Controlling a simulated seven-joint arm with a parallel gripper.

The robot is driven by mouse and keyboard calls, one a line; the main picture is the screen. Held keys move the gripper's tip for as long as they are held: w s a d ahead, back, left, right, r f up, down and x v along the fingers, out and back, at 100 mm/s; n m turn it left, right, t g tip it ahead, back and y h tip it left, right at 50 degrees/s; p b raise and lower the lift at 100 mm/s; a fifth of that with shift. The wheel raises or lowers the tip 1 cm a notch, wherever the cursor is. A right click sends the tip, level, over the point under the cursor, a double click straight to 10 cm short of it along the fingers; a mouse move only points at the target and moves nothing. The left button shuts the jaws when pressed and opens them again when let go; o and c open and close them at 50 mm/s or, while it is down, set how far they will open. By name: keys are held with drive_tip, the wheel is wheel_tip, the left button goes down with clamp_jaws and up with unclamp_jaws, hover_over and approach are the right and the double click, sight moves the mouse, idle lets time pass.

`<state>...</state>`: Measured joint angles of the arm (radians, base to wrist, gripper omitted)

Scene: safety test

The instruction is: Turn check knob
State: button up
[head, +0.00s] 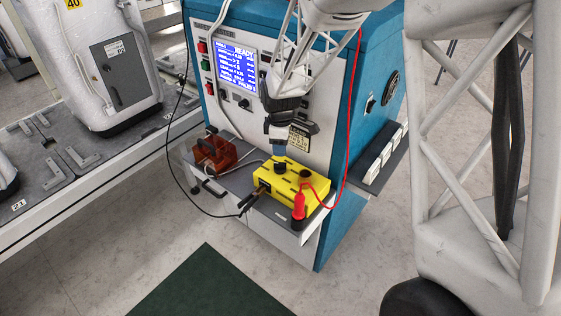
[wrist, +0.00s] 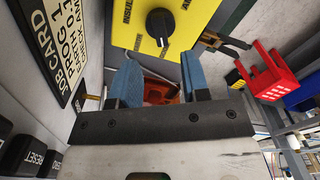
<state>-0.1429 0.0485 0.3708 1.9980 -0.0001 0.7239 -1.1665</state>
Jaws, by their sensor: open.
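A yellow box (head: 290,184) sits on the grey shelf of the blue and white cabinet. A black knob (head: 281,168) stands on its top; a second dark part shows to its right. In the wrist view, a black knob (wrist: 160,26) with a pale pointer line is on the yellow face, with partly cut-off lettering beside it. I cannot read which knob is the check knob. My gripper (head: 280,140) is above and behind the box, apart from it. In the wrist view, its blue-padded fingers (wrist: 161,68) are spread and empty, with the knob beyond their tips.
A red clip (head: 299,205) with a red cable is at the box's right front, and a black clip (head: 247,203) at its left. An orange-brown object (head: 214,152) sits left on the shelf. The cabinet's lit screen (head: 236,66) and a job card (wrist: 62,40) stand close to my gripper.

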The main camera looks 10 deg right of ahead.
sight(281, 163)
drive_tip(key=shift+f, duration=3.6)
drive_tip(key=shift+c, duration=0.4)
clamp_jaws()
